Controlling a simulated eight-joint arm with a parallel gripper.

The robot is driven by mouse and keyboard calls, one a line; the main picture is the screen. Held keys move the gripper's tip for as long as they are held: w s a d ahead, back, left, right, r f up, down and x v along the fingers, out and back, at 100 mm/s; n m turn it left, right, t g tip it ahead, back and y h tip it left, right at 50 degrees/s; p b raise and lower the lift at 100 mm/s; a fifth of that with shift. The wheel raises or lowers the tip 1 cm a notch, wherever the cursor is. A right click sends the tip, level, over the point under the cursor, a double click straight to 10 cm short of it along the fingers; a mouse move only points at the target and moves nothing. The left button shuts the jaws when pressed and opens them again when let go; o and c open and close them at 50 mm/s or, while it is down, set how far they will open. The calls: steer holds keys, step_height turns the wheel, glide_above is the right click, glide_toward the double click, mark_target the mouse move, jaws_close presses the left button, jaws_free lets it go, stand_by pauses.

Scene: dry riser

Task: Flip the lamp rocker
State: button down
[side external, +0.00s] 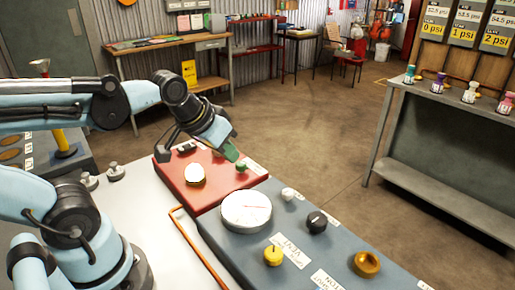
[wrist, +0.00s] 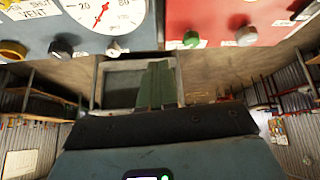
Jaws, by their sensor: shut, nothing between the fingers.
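A red panel (side external: 215,199) carries a round, pale lit lamp dome (side external: 195,174). A small black piece, possibly the lamp rocker (side external: 187,147), sits behind the dome near the panel's far edge; its tilt is too small to tell. In the wrist view the red panel (wrist: 222,14) is at the upper right, with a dark piece at its right edge. My gripper (side external: 231,151) has green fingers, shut and empty, above the panel's right part near a green knob (side external: 241,167).
Right of the red panel, a grey-blue panel (side external: 222,246) holds a white dial gauge (side external: 246,210), a black knob (side external: 316,222), a yellow knob (side external: 273,255) and a brass ring (side external: 366,264). An orange bar (side external: 199,249) runs along its near side. Open floor lies beyond.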

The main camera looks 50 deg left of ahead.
steer(key=w+a+r+n+g, duration=0.2)
steer(key=a+n, duration=0.3)
steer(key=a, duration=0.1)
steer(key=w+a+r+n+g, duration=0.2)
steer(key=a+r+n, duration=0.15)
steer(key=a, duration=0.35)
steer(key=n+g, duration=0.2)
steer(key=n, duration=0.6)
glide_above(191, 145)
steer(key=shift+r, duration=0.1)
step_height(191, 145, down, 14)
steer(key=shift+w+f, duration=0.15)
steer(key=shift+f, duration=0.05)
steer(key=shift+s+r, duration=0.3)
steer(key=shift+s, duration=0.5)
